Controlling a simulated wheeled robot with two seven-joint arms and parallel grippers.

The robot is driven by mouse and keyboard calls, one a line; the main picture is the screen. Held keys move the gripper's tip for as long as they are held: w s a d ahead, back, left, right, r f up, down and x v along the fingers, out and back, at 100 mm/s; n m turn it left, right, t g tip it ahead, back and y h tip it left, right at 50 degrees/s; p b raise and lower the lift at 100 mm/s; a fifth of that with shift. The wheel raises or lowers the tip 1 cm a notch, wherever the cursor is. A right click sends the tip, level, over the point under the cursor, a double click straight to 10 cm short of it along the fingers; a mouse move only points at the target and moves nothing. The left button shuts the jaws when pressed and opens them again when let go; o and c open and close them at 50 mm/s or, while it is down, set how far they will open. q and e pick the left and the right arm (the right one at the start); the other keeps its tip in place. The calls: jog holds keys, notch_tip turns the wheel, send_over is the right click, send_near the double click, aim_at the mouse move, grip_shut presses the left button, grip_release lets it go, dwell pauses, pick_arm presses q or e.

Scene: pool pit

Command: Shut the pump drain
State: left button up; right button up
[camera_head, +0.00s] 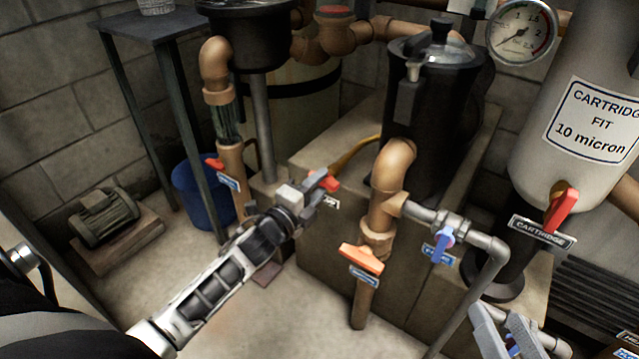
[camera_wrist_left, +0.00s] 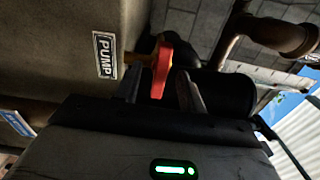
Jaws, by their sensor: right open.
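The pump drain is a small valve with a red handle (camera_head: 331,184), low at the front of the plinth. The red handle also shows in the left wrist view (camera_wrist_left: 161,70), with the PUMP label (camera_wrist_left: 105,55) beside it. My left gripper (camera_head: 318,189) is at this valve, and its fingers (camera_wrist_left: 160,90) stand on either side of the red handle. A gap shows between the handle and the left-hand finger. The fingers partly hide the valve and label in the head view. My right gripper (camera_head: 507,333) is open and empty at the bottom right.
An orange-handled valve (camera_head: 361,257) and a blue-handled valve (camera_head: 442,243) sit on pipes to the right. A red CARTRIDGE valve (camera_head: 562,208) is further right. A blue bucket (camera_head: 200,190), table (camera_head: 150,27) and motor (camera_head: 104,217) stand left. Floor is clear at front centre.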

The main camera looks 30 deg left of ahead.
pick_arm(q)
jog(key=s+p, duration=0.2)
jog(key=s, duration=0.5)
jog(key=shift+a, duration=0.3)
